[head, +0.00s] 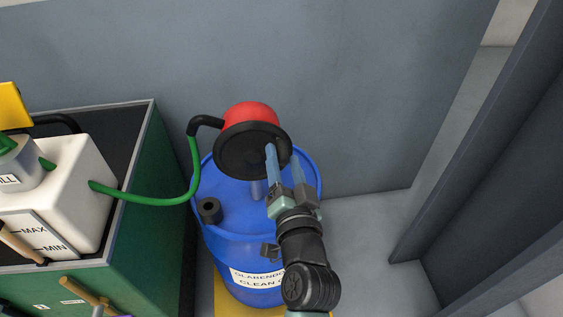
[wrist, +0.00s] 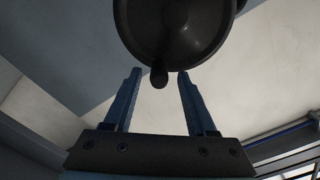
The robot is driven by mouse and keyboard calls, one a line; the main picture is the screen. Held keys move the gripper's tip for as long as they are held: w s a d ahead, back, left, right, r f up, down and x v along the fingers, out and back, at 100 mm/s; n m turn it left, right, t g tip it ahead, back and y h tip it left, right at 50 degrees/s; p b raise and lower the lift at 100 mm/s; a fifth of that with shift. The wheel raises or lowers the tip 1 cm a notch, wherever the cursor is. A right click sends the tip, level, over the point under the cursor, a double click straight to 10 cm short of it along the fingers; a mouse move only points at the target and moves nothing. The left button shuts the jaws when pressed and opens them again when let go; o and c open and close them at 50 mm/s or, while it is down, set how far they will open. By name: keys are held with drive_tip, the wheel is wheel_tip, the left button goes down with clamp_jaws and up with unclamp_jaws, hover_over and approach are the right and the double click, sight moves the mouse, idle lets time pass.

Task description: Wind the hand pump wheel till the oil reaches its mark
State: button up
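The hand pump has a red body (head: 251,112) and a dark round wheel (head: 240,150) on top of the blue drum (head: 233,215). In the wrist view the wheel (wrist: 180,30) fills the top, with a short knob (wrist: 159,77) at its lower rim. My gripper (head: 284,165) is at the wheel's right side; in the wrist view its blue fingers (wrist: 160,80) stand open, one on each side of the knob, with gaps. A white tank (head: 85,170) with MAX and MIN marks (head: 40,238) stands at left. The oil level cannot be made out.
A green hose (head: 150,199) runs from the pump to the white tank. The tank sits on a green cabinet (head: 150,245). A black cap (head: 209,210) is on the drum top. Dark panels (head: 480,140) stand at right, with clear floor (head: 375,225) between.

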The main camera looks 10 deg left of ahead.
drive_tip(key=shift+v, duration=1.9)
drive_tip(key=shift+b+v, duration=0.4)
drive_tip(key=shift+v, duration=0.7)
drive_tip(key=shift+a, duration=0.1)
drive_tip(key=b+v, duration=0.3)
drive_tip(key=v, duration=1)
